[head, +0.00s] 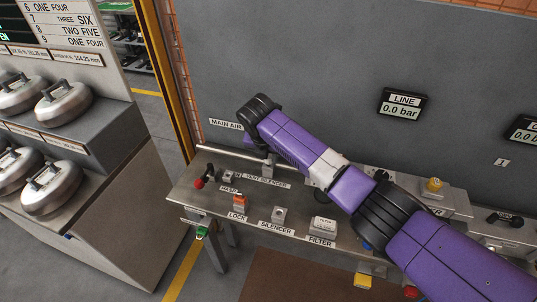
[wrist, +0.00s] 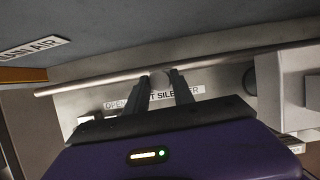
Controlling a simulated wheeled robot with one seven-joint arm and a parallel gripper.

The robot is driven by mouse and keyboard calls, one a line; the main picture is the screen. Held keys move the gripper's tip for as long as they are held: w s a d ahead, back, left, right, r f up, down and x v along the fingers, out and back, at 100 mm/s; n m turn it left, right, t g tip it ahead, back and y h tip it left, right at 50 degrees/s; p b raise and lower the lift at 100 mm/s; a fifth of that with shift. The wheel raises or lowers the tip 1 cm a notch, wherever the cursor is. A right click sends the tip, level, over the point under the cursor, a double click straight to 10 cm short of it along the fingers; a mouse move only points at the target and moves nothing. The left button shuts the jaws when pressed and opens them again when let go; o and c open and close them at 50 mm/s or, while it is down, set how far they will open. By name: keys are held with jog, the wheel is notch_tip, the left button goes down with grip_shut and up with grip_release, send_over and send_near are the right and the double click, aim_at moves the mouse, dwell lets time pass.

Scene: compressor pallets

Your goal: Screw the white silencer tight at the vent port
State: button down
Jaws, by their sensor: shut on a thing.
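In the wrist view the two dark fingers of my gripper (wrist: 160,88) are shut on a pale, rounded piece, which I take to be the white silencer (wrist: 160,79). It sits in front of the VENT SILENCER label (wrist: 178,94), partly covered by the fingers. The port under it is hidden, so I cannot tell how far it is seated. In the head view my purple arm reaches over the bench from the right, and the fingers cannot be made out. The VENT SILENCER label (head: 268,181) shows below a grey upright fitting (head: 268,161).
A pipe (wrist: 100,84) runs along the back of the bench. A red-knobbed lever (head: 199,183), an orange-red lock (head: 239,203), the SILENCER holder (head: 279,215) and a white FILTER box (head: 322,224) are on the bench. The LINE gauge (head: 402,104) reads 0.0 bar.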

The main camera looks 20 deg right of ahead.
jog(key=shift+f, duration=0.55)
jog(key=c, duration=1)
grip_release()
jog(key=v, duration=0.8)
jog(key=shift+b, duration=0.4)
jog(key=shift+d+f, duration=0.1)
